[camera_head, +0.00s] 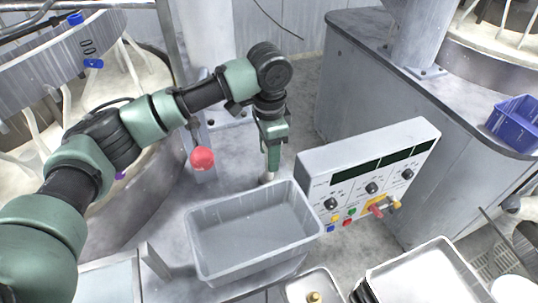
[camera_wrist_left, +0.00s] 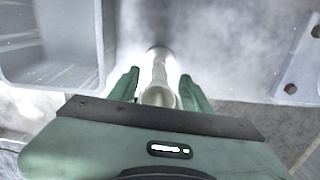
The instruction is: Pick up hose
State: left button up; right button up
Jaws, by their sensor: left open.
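My left gripper (camera_head: 270,158) points down behind the grey bin in the head view. In the left wrist view, its two green fingers (camera_wrist_left: 159,86) stand apart on either side of a pale, rounded, tube-like end, which looks like the hose (camera_wrist_left: 158,78). I see narrow gaps between the fingers and the hose, so it does not look gripped. A small pale piece of the hose (camera_head: 267,177) shows just under the gripper in the head view. The rest of the hose is hidden. My right gripper is not in view.
The open grey bin (camera_head: 205,240) is empty and stands just in front of the gripper. A control box (camera_head: 318,165) with knobs and buttons is to its right. A red ball-shaped knob (camera_head: 203,159) is to the left. A blue bin (camera_head: 516,128) sits on the right-hand machine.

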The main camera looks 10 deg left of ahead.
aim_at(268, 176)
pick_arm(q)
jog(key=shift+f, duration=1.55)
grip_shut()
jog(key=shift+r, duration=0.1)
